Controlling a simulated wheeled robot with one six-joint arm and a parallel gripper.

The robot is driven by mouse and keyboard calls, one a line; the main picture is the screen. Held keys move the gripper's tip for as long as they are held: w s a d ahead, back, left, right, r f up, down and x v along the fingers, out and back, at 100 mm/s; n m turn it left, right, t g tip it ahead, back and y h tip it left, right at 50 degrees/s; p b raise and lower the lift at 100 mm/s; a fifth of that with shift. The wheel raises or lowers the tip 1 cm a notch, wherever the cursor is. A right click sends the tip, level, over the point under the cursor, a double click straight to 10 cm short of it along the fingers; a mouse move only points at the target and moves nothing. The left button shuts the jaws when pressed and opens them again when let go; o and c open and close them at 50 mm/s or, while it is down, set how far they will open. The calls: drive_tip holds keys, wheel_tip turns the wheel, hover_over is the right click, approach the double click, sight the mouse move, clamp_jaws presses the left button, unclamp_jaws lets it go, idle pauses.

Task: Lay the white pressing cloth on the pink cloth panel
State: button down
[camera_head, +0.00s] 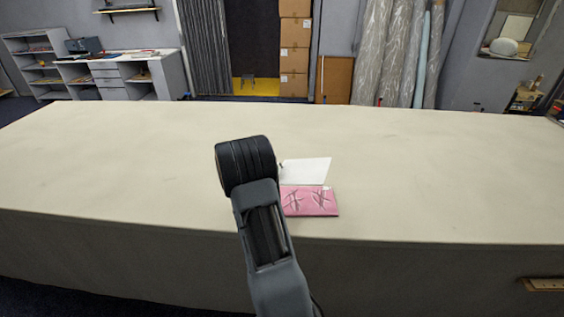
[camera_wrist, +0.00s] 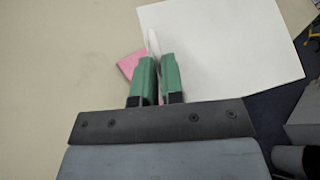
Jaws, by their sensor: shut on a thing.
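The white pressing cloth (camera_head: 307,170) shows as a flat, pale sheet just behind the pink cloth panel (camera_head: 318,208) in the head view. In the wrist view the white cloth (camera_wrist: 225,45) spreads to the right from my gripper (camera_wrist: 158,60). Its green fingers are shut on a raised edge of the cloth. The pink panel (camera_wrist: 128,64) shows only as small patches beside and between the fingers; the rest is hidden. In the head view the fingers are mostly hidden behind my arm. I cannot tell how far the cloth is above the table.
The long cream table (camera_head: 450,170) is clear to both sides of the cloths. Its front edge lies a little in front of the pink panel. Shelves (camera_head: 35,60), stacked boxes (camera_head: 294,60) and wrapped rolls (camera_head: 385,50) stand beyond the table.

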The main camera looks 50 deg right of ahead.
sight(292, 167)
drive_tip(key=shift+s+d+r+m+g, duration=0.1)
drive_tip(key=shift+s+d+m+g, duration=0.6)
drive_tip(key=shift+s+d, duration=0.4)
drive_tip(key=shift+s+d+g, duration=0.2)
drive_tip(key=shift+d+g, duration=0.1)
drive_tip(key=shift+d, duration=0.1)
drive_tip(key=shift+f+b, duration=4.8)
drive_tip(key=shift+f, duration=2.15)
drive_tip(key=shift+f, duration=0.25)
drive_tip(key=c, duration=1.2)
unclamp_jaws()
drive_tip(key=shift+o, duration=0.2)
drive_tip(key=shift+w+a, duration=0.1)
drive_tip(key=b+v, duration=0.2)
drive_tip(key=v, duration=1.1)
drive_tip(key=shift+a+r, duration=0.3)
